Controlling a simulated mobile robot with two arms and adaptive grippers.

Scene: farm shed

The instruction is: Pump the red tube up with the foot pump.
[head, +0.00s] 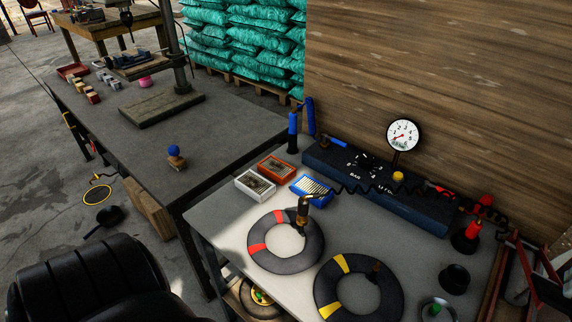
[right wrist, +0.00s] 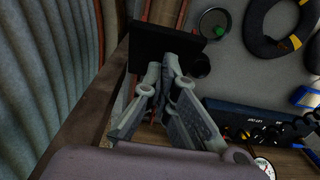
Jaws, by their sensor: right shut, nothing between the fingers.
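The red tube (head: 263,262), a dark ring with red bands, lies on the grey table. A black and brass hose end (head: 303,208) stands upright at its valve; a coiled black hose runs from there towards the blue box (head: 375,183). What looks like the foot pump, a red frame with a black pedal plate (head: 550,292), is at the right edge; the plate shows in the right wrist view (right wrist: 150,40). My right gripper (right wrist: 167,66) is shut and empty, its fingertips overlapping the plate's lower edge; I cannot tell whether they touch. My left gripper is not in view.
A yellow-banded tube (head: 331,285) lies beside the red one. A round dial gauge (head: 403,134) stands above the blue box. Small trays (head: 255,186) and black cups (head: 455,279) stand around. A wooden wall (head: 440,60) closes the back. A longer bench (head: 230,125) adjoins at left.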

